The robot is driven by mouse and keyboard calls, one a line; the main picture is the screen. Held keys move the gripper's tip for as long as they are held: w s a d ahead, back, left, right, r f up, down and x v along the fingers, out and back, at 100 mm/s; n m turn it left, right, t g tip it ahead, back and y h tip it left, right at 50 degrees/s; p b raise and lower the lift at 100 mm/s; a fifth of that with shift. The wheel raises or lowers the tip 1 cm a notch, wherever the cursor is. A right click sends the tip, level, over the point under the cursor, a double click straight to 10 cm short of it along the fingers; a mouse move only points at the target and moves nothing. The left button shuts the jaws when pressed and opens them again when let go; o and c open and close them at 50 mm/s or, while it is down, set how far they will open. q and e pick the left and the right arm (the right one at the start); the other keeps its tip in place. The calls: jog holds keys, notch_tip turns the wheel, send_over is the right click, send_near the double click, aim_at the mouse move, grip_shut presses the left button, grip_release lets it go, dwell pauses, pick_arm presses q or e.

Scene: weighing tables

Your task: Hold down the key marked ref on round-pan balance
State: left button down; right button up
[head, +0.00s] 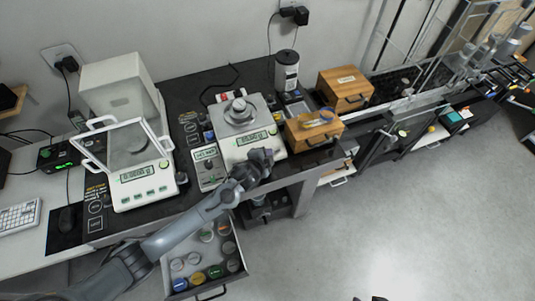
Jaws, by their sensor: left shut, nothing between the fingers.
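A white balance (225,152) stands mid-table, with a metal weight (239,108) on its pan and a lit display (252,138). My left gripper (262,158) is shut and empty at its front edge, over or very near its front panel. The gripper covers part of that panel, and I cannot tell whether it touches a key. A second white balance (132,188) with a clear draft shield and a round pan stands to the left. Its front keys are in view, but labels are too small to read. Small dark shapes at the bottom edge may be my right gripper (368,298).
A small grey device (209,168) stands between the balances. Wooden boxes (345,88) and a dark-lidded canister (287,70) stand to the right. An open drawer (206,291) with several round containers lies below my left arm. The floor at right is clear.

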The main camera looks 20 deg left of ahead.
pick_arm(q)
jog(key=shift+f, duration=0.15)
dwell(0.5)
jog(key=shift+f, duration=0.25)
dwell(0.5)
dwell(0.8)
dwell(0.8)
dwell(0.8)
jog(key=shift+r, duration=0.15)
jog(key=shift+s+d+r+p, duration=0.1)
jog(key=shift+r+p, duration=0.55)
jog(key=shift+p, duration=0.2)
jog(key=shift+r, duration=0.1)
